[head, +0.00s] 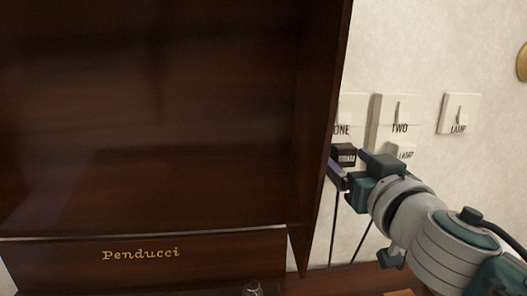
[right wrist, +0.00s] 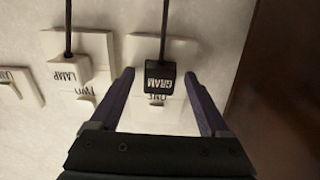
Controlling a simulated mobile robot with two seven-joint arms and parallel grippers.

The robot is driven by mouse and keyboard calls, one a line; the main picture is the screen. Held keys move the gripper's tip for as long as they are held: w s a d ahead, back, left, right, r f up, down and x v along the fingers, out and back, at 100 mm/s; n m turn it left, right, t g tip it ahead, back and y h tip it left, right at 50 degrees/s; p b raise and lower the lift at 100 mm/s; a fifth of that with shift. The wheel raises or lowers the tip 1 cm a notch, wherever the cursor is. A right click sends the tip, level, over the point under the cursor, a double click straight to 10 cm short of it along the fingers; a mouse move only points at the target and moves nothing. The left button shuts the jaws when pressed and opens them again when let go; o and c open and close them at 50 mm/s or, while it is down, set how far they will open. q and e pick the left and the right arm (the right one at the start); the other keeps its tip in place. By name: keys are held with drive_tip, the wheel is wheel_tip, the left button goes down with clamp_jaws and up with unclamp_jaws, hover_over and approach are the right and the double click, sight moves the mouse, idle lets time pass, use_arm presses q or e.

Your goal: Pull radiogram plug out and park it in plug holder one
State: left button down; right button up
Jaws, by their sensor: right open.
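The dark radiogram plug (head: 345,152) sits at the wall plate marked ONE (head: 352,108), beside the dark wood cabinet. In the right wrist view the plug (right wrist: 170,82) shows part of its label, "GRAM", and a dark cord runs from it. My right gripper (head: 349,167) is open, with its two fingers on either side of the plug. Gaps show between the fingers and the plug in the right wrist view. The cabinet edge partly hides plate ONE in the head view. I cannot make out a separate plug holder. My left gripper is not in view.
Plate TWO (head: 391,112) is just right of plate ONE, with a white lamp plug (head: 403,151) and its cord. Another plate (head: 459,112) marked LAMP is farther right. The large cabinet (head: 318,120) stands close left of my right gripper.

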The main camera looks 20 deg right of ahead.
idle(0.8)
clamp_jaws()
idle(0.5)
drive_tip(key=shift+s, duration=0.1)
drive_tip(key=shift+v, duration=2.85)
